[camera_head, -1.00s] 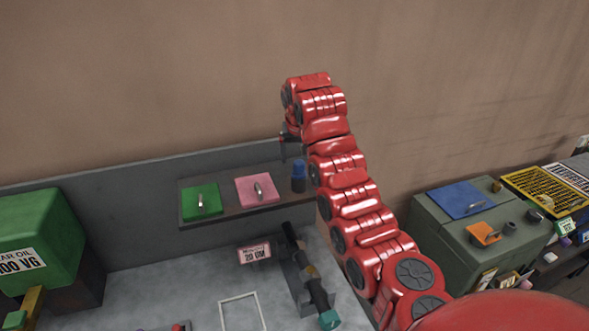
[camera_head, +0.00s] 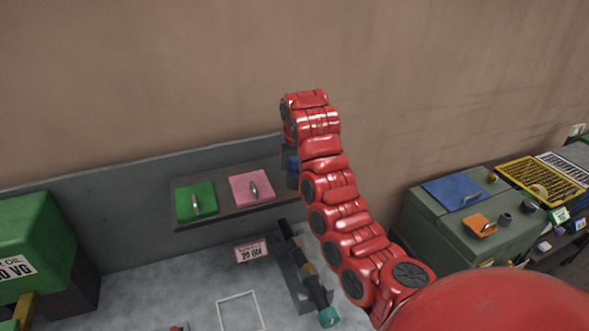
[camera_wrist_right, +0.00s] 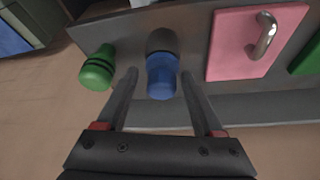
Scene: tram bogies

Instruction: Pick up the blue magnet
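The blue magnet (camera_wrist_right: 162,78) is a short blue cylinder with a dark grey end. In the right wrist view it lies between the two finger lines of my right gripper (camera_wrist_right: 160,88). The fingers are spread apart, with a visible gap on each side of it. In the head view only a bit of the blue magnet (camera_head: 293,164) shows at the right end of the shelf, partly covered by my right arm. The right gripper is mostly hidden behind its own wrist there. My left gripper is not in view.
A green knobbed cylinder (camera_wrist_right: 97,69) stands close beside the right gripper's finger. The shelf (camera_head: 235,214) also holds a pink plate (camera_head: 240,190) and a green plate (camera_head: 187,205), both with handles. A wall (camera_head: 430,80) rises behind. A dark tool (camera_head: 306,270) lies below.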

